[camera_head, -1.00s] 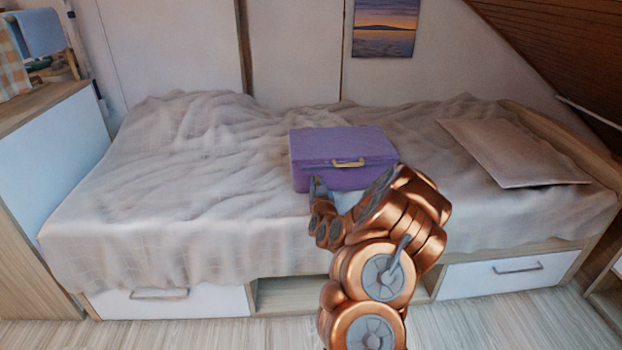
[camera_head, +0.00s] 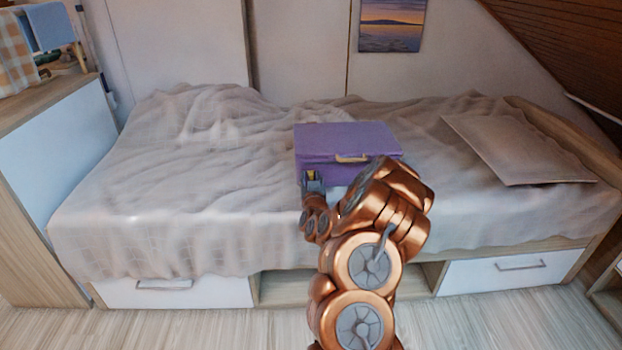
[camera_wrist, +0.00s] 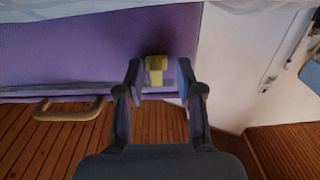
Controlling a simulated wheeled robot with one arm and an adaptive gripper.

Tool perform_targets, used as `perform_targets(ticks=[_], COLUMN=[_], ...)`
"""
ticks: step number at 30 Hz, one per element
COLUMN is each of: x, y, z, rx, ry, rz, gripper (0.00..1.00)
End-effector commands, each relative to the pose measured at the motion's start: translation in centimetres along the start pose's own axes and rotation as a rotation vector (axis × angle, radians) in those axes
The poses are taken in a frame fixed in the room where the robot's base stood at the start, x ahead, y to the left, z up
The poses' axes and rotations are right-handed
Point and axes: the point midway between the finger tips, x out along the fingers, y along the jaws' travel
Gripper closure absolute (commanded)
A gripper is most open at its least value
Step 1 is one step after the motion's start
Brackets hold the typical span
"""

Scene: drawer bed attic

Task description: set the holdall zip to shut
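The holdall (camera_head: 350,138) is a purple, box-shaped bag with a pale yellow handle (camera_head: 352,159) on its front, standing on the bed. Its purple side also fills much of the wrist view (camera_wrist: 80,45), with the handle at lower left (camera_wrist: 68,112). A small yellow zip pull (camera_wrist: 156,67) sits near the bag's edge. My gripper (camera_wrist: 160,76) is open, one finger on each side of the pull, with gaps visible. In the head view my gripper (camera_head: 313,182) is at the bag's front left corner; my arm hides part of the front.
The bed has a rumpled pale blanket (camera_head: 170,190), clear to the bag's left. A flat pale pillow or board (camera_head: 515,148) lies to the right. White drawers (camera_head: 180,292) are below. A cabinet (camera_head: 70,150) stands at left; a sloped wooden ceiling (camera_head: 560,50) is at upper right.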

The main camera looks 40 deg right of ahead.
Motion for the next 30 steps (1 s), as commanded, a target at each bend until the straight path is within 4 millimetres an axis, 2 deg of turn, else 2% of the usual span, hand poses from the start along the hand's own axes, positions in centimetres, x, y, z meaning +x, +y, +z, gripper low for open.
perform_targets(ticks=[11, 30], x=[-0.4, -6.6], y=[0.1, 0.0], z=[0.0, 0.0], rx=[0.001, 0.000], ry=[-0.001, 0.001], rz=[0.001, 0.000], gripper=[0.62, 0.62])
